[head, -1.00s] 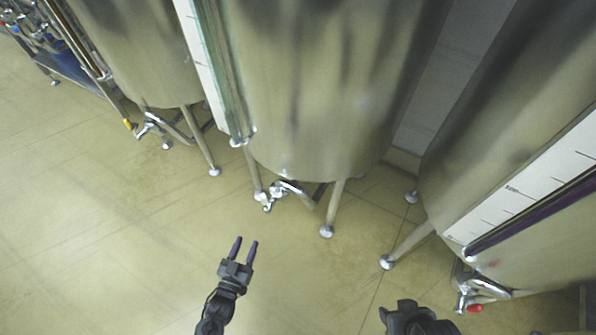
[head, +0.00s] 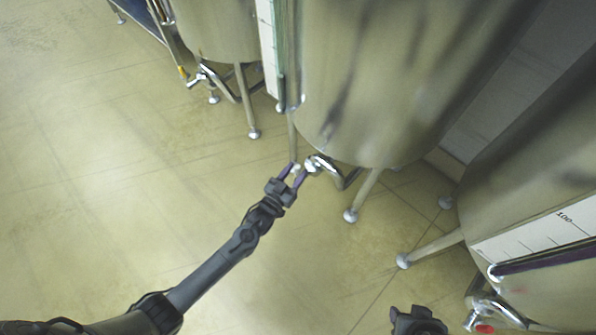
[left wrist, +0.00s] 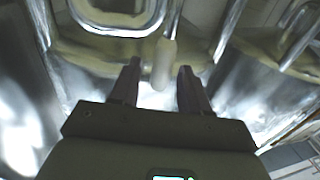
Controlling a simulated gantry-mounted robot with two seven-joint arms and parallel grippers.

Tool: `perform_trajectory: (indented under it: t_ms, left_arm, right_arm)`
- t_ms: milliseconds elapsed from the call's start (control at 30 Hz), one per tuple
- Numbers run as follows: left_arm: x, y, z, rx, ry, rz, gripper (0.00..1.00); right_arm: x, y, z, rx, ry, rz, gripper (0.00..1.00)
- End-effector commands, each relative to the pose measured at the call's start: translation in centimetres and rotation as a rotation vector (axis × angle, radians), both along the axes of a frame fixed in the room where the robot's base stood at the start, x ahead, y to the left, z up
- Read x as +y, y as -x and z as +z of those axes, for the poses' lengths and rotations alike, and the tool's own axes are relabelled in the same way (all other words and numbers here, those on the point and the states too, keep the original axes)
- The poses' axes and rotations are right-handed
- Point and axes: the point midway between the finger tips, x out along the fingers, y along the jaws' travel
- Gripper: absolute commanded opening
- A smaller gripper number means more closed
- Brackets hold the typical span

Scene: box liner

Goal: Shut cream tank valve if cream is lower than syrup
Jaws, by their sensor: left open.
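The middle steel tank (head: 375,70) has an outlet valve (head: 318,164) at its bottom. My left gripper (head: 294,170) is at this valve, open. In the left wrist view a pale valve handle (left wrist: 164,62) stands between its two fingertips (left wrist: 158,82), with no clear grip on it. The middle tank's level gauge (head: 281,60) is partly in view. The right tank (head: 520,165) has a gauge (head: 545,257) with a dark purple tube. No names show, so I cannot tell which holds cream or syrup. My right gripper (head: 418,321) is at the bottom edge, its fingers unclear.
A left tank (head: 215,30) has a yellow-handled valve (head: 183,73). The right tank has a red-handled valve (head: 484,328). Tank legs (head: 362,196) stand near the middle valve. The tiled floor (head: 120,200) in front is clear.

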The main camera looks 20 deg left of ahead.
Motion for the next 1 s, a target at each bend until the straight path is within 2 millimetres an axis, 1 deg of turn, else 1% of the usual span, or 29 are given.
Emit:
perform_trajectory:
  t_ms: [33, 200, 567, 800, 867, 1000]
  left_arm:
    - [-0.1, -0.6, -0.2, -0.002, 0.0, 0.0, 0.46]
    - [-0.3, -1.7, -0.1, 0.001, 0.0, 0.0, 0.46]
    - [-0.4, -2.0, 0.0, 0.001, 0.001, 0.0, 0.46]
    - [-0.4, -2.0, 0.0, 0.001, 0.001, 0.0, 0.09]
    - [-0.4, -2.0, 0.0, 0.001, 0.001, 0.0, 0.0]
    - [-0.4, -2.0, 0.0, 0.001, 0.0, 0.0, 0.0]
  right_arm:
    - [0.0, 0.0, -0.6, 0.0, -0.001, -0.001, 0.48]
    - [0.1, 0.0, -1.0, 0.0, -0.005, -0.004, 0.48]
    - [0.2, 0.0, -1.0, 0.0, -0.011, -0.006, 0.48]
    - [0.2, 0.0, -1.0, 0.0, -0.008, -0.005, 0.48]
    - [0.2, 0.0, -1.0, 0.0, -0.007, -0.004, 0.48]
    - [0.1, 0.0, -1.0, -0.001, -0.001, -0.001, 0.48]
